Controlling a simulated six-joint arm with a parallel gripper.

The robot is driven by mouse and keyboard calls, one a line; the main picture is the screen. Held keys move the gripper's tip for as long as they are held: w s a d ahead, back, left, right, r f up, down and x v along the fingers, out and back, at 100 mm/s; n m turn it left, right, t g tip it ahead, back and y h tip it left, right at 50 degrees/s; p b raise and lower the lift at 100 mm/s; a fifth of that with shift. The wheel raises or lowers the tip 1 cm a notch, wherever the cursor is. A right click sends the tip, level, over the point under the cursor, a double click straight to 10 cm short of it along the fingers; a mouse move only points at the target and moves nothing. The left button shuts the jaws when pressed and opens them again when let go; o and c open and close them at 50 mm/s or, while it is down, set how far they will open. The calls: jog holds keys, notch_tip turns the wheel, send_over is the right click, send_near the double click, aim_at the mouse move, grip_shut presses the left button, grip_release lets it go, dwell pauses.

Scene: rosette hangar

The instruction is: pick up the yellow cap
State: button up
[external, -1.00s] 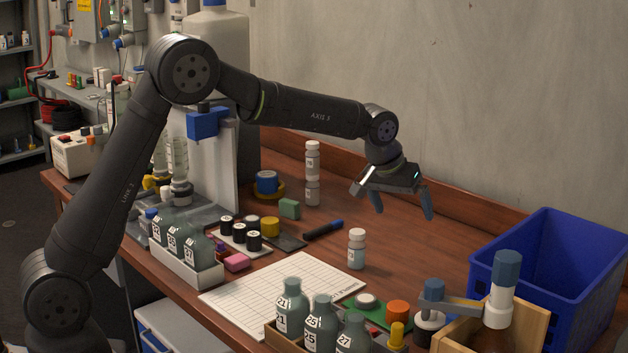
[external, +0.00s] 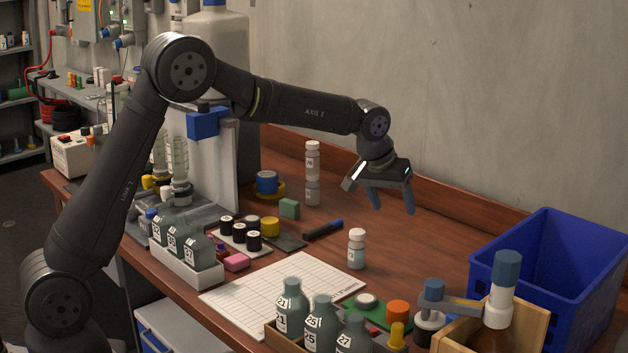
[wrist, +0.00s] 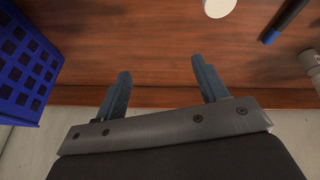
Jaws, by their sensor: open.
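A short yellow cap-like cylinder (external: 270,226) stands on a dark flat plate, just right of several black-topped vials, in the external view. A smaller yellow piece (external: 397,334) stands at the front near an orange cap (external: 398,309); I cannot tell for sure which one is the yellow cap. My gripper (external: 392,206) is open and empty, above the back of the table, to the right of and higher than the yellow cylinder. In the wrist view its two fingers (wrist: 160,68) are spread over bare wood, and nothing yellow shows there.
A white-capped vial (external: 356,249) stands below and left of my gripper. A dark marker (external: 323,230) lies near the yellow cylinder. A blue crate (external: 550,226) stands at the right. Bottles crowd the front edge. Wood between the vial and crate is clear.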

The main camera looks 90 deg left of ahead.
jog(key=s+a+r+n+g, duration=0.2)
jog(key=s+a, duration=0.8)
jog(key=s, duration=0.4)
jog(key=n+g+h, duration=0.1)
jog(key=n, duration=0.1)
send_near(270, 220)
jog(key=f, duration=0.5)
jog(key=shift+w, duration=0.3)
jog(key=f, duration=0.2)
jog(key=a+f, duration=0.1)
jog(key=f, duration=0.2)
jog(key=shift+s+a, duration=0.2)
jog(key=shift+a, duration=0.05)
jog(key=c, duration=1)
